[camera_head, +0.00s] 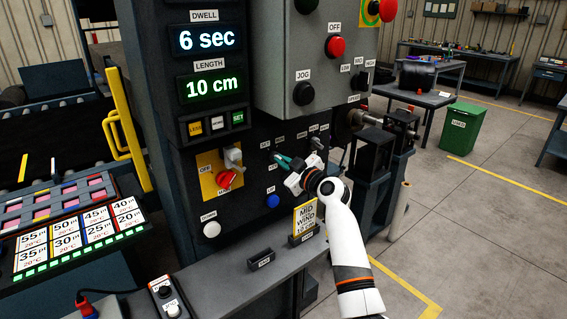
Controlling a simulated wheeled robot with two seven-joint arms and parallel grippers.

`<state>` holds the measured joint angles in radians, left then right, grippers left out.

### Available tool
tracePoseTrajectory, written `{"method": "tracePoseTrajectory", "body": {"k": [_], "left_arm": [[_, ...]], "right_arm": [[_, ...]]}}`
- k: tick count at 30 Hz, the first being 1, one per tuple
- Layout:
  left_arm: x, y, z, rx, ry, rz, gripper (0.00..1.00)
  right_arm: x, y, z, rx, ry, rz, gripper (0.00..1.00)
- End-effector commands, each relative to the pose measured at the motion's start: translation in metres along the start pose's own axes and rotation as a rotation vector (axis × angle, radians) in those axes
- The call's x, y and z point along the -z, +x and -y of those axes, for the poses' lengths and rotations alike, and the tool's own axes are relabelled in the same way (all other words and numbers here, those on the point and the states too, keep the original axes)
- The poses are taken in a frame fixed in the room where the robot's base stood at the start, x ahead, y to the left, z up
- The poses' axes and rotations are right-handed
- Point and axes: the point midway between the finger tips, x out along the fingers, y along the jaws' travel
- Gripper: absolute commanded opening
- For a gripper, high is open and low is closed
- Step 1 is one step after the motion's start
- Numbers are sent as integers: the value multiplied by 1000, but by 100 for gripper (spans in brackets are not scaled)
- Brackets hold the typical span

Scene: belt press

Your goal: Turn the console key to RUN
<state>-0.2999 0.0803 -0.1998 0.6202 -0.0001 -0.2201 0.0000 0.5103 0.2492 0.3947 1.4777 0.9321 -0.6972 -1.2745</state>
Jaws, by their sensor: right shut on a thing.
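My right gripper (278,161) reaches in from the lower right on a white arm. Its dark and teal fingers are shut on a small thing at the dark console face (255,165). That thing is probably the console key, but the fingers cover it and its angle cannot be told. Small white labels (265,145) sit around the fingertips, too small to read surely. My left gripper is not in view.
A red rotary switch on a yellow plate (208,186), a blue button (272,201) and a white button (211,230) are left of and below the gripper. A grey control box (270,72) overhangs above. A shelf (215,290) lies below.

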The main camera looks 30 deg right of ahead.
Motion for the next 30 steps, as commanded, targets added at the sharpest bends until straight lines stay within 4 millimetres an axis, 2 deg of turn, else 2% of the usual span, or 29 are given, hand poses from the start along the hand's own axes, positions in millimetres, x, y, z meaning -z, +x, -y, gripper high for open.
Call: {"method": "tracePoseTrajectory", "body": {"k": [8,15,30], "left_arm": [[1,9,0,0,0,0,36],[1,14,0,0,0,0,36],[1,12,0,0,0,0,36]], "right_arm": [[2,0,0,-1,160,-1,0],[2,0,1,-1,382,-2,0],[3,0,4,0,820,-3,0]]}}
